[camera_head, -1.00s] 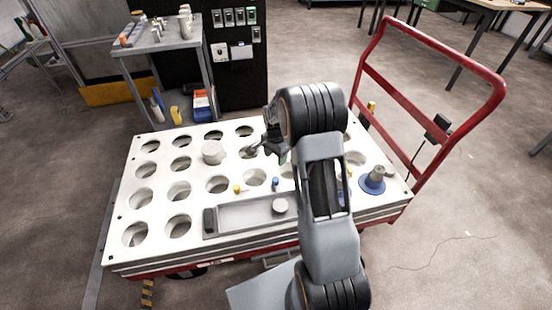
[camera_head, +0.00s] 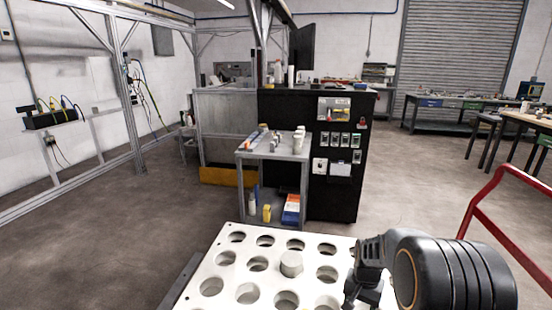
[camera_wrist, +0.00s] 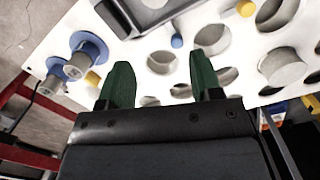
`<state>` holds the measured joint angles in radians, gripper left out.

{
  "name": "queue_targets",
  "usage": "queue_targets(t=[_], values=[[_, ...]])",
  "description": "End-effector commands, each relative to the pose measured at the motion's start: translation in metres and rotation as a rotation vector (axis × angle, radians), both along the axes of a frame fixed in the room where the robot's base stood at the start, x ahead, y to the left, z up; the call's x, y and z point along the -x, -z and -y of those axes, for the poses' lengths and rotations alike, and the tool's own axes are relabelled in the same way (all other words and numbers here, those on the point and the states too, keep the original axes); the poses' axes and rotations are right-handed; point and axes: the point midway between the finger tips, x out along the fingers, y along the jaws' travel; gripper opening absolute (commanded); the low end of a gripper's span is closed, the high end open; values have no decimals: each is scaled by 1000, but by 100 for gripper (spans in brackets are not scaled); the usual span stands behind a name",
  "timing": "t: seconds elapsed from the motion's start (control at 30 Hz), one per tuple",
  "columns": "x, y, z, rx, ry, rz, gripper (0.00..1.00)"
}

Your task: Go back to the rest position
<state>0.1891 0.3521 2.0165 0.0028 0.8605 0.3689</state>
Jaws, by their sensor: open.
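My gripper (camera_wrist: 160,88) shows in the wrist view as two green fingers standing apart with nothing between them. It hangs over the white plate with round holes (camera_wrist: 218,60). In the head view my gripper (camera_head: 362,296) is at the lower right, above the right part of the white plate (camera_head: 222,258), and its fingertips are hard to make out there. A pale cylinder (camera_head: 291,264) sits in one of the plate's holes; a pale cylinder (camera_wrist: 283,68) also shows at the right of the wrist view.
Two grey spools with blue bases (camera_wrist: 88,50) stand at the wrist view's left. A grey tray (camera_wrist: 120,18) lies on the plate. A red handle rail (camera_head: 480,205) rises at right. A grey side table (camera_head: 272,150) and black cabinet (camera_head: 335,190) stand behind. Floor at left is clear.

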Motion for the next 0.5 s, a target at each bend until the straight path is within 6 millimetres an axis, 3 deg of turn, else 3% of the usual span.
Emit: queue_targets(t=[0.03,0.3,0.5], values=[[12,-43,-8,-1,-69,18,59],[90,-204,-47,13,-426,143,59],[130,-291,-66,48,-526,270,59]])
